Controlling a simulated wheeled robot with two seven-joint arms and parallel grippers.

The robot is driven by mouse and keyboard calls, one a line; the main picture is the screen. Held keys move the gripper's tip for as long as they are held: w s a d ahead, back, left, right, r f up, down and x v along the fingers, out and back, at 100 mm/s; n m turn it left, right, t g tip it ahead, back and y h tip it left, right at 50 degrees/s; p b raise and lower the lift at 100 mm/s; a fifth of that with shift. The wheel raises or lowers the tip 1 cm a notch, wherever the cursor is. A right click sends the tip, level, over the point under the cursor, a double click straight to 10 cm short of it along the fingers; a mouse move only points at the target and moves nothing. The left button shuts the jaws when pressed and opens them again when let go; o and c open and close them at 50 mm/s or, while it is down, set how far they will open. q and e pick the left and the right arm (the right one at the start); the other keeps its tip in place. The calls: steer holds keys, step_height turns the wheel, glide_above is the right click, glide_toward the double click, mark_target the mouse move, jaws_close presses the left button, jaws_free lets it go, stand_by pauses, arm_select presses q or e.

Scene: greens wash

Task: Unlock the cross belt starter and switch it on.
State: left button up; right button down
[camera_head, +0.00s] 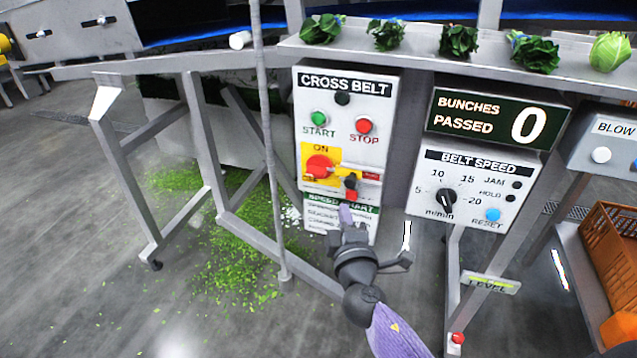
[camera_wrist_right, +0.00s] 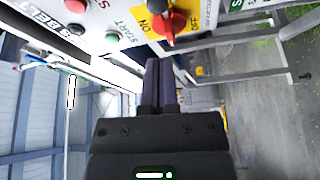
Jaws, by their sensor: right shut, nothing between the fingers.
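The cross belt starter (camera_head: 385,106) is a light grey box with a green START button (camera_head: 319,118) and a red STOP button (camera_head: 364,126). Its red rotary switch (camera_head: 319,166) sits on a yellow plate marked ON; the wrist view also shows the red switch (camera_wrist_right: 176,22), with ON and OFF lettering. A small black and red item (camera_head: 351,188), perhaps the lock, is at the plate's lower right; its details are unclear. My right gripper (camera_head: 346,213) is shut and empty, in front of the box's lower part, below that item. My left gripper is not in view.
A belt speed box (camera_head: 480,185) and a bunches counter (camera_head: 497,118) stand to the right. A grey vertical pole (camera_head: 265,120) is left of the starter. Greens lie on the ledge above. An orange crate (camera_head: 608,240) is at far right.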

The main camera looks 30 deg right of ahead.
mark_target(357, 181)
steer(key=b+x, duration=0.1)
steer(key=x, duration=0.7)
steer(key=shift+d+f+b, duration=0.1)
steer(key=shift+d+b, duration=0.05)
steer(key=shift+b, duration=0.15)
steer(key=shift+d, duration=0.15)
steer(key=s+d, duration=0.2)
steer(key=shift+s+d+p, duration=0.2)
steer(key=shift+s+p, duration=0.1)
steer(key=shift+s, duration=0.05)
steer(key=shift+s+d, duration=0.1)
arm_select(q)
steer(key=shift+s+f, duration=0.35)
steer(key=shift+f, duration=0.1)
